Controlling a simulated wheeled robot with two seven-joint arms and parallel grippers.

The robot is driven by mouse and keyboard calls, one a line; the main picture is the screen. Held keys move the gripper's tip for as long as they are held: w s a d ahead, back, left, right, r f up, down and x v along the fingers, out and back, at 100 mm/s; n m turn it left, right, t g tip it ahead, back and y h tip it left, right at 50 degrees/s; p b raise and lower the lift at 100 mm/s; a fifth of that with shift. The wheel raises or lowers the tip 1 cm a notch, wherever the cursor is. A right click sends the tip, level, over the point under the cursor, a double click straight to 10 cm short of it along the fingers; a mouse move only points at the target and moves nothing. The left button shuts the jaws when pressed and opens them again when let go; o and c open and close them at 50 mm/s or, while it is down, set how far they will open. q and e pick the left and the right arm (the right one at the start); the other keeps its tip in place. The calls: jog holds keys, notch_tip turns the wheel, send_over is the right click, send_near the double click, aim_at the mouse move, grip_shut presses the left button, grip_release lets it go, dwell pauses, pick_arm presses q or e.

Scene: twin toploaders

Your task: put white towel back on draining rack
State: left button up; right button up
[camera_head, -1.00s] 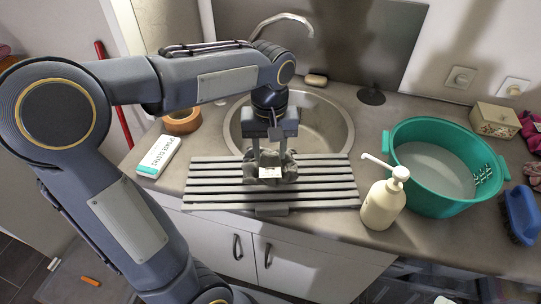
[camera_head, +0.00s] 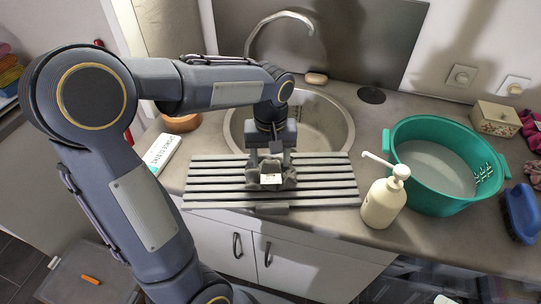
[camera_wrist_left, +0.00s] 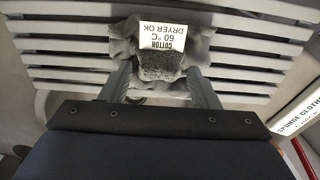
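The towel (camera_head: 287,174) is a bunched, greyish-white cloth with a white label. It shows over the slats of the draining rack (camera_head: 335,184); I cannot tell whether it rests on them. In the left wrist view the towel (camera_wrist_left: 160,66) bulges between the fingers, its folds spreading to both sides, its label reading "COTTON 60 °C DRYER OK". My left gripper (camera_head: 269,160) points down from above, its two fingers shut on the bunch; it also shows in the left wrist view (camera_wrist_left: 161,75). My right gripper is not in view.
The steel sink (camera_head: 328,118) with its faucet (camera_head: 283,15) is behind the rack. A cream pump bottle (camera_head: 383,205) and a green basin (camera_head: 430,195) stand to the right. A sponge-cloth box (camera_head: 163,154) and a brown roll (camera_head: 182,122) lie left. A blue brush (camera_head: 520,212) is far right.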

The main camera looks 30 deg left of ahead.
aim_at(271, 161)
pick_arm(q)
jog(key=shift+o, duration=0.4)
jog(key=shift+r, duration=0.15)
notch_tip(271, 161, up, 11)
jog(key=s+d+f+m+t+h, duration=0.2)
jog(key=s+f, duration=0.1)
jog(key=s, duration=0.5)
jog(key=s+d+f+m+t+h, duration=0.1)
jog(key=s+d+f+m+t, duration=0.1)
jog(key=s, duration=0.6)
notch_tip(271, 161, down, 2)
jog(key=shift+s+f+m+t+h+p, duration=0.2)
jog(key=shift+s+m+t+h+p, duration=0.2)
jog(key=shift+t, duration=0.4)
jog(key=shift+d, duration=0.1)
